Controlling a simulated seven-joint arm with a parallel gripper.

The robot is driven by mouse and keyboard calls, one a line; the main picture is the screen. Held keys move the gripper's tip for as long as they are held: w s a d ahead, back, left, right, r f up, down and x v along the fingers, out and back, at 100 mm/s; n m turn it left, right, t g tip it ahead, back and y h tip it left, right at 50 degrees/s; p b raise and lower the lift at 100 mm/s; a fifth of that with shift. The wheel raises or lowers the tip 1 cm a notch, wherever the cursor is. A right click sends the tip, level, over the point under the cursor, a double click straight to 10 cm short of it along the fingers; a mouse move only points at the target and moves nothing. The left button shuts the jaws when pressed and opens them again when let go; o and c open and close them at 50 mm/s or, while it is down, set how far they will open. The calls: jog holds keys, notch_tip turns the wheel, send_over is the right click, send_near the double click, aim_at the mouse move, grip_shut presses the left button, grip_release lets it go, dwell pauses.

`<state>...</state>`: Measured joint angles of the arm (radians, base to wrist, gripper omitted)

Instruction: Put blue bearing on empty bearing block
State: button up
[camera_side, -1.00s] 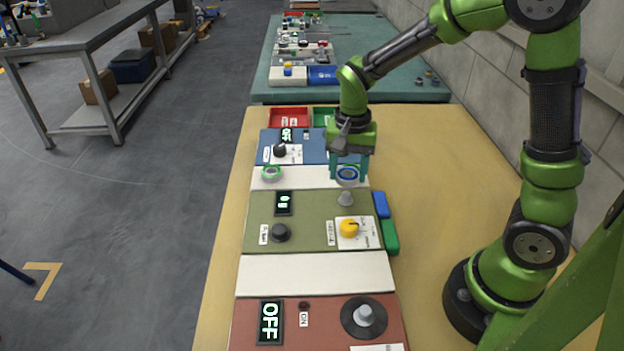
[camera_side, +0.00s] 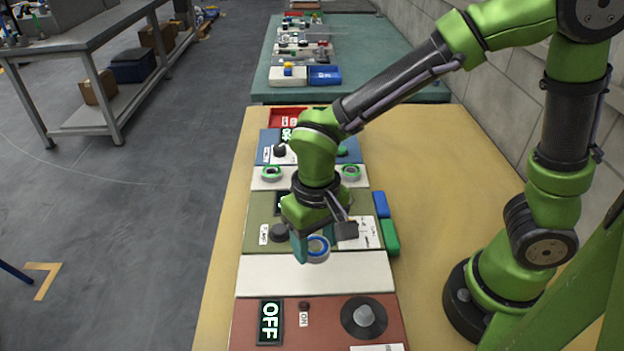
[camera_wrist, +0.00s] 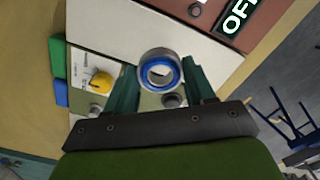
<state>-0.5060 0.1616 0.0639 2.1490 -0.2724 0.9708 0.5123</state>
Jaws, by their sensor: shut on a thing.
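The blue bearing (camera_side: 317,258) is a metal ring with a blue inner band. My gripper (camera_side: 313,244) is shut on it and holds it above the area where the olive panel meets the front white strip. In the wrist view the bearing (camera_wrist: 160,82) sits between the two teal fingertips (camera_wrist: 159,68). Two green-ringed round pieces stand on the rear white strip, one at left (camera_side: 271,172) and one at right (camera_side: 351,172). No empty bearing block can be clearly made out; my gripper hides part of the olive panel.
The front white strip (camera_side: 315,280) is bare. The red panel (camera_side: 250,335) with an OFF display and grey knob lies nearer. A yellow knob (camera_wrist: 101,83) shows in the wrist view. Blue (camera_side: 381,204) and green (camera_side: 389,237) blocks lie at the panel's right edge.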

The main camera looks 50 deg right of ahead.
aim_at(315, 273)
jog(key=shift+f, duration=2.95)
jog(key=shift+f, duration=0.1)
jog(key=o, duration=1.2)
notch_tip(315, 273, up, 12)
jog(key=s+d+r+t, duration=0.1)
jog(key=d+r+t, duration=0.1)
jog(key=d+r, duration=0.1)
jog(key=s+d+r+m+t+y, duration=0.1)
jog(key=d+r+t, duration=0.1)
jog(key=d, duration=0.4)
jog(key=s+d+r+t+y, duration=0.1)
jog(key=d+r+t, duration=0.2)
jog(key=d, duration=0.2)
jog(key=shift+s+d+r+m, duration=0.1)
jog(key=shift+s+r+m, duration=0.25)
jog(key=shift+s+m, duration=0.05)
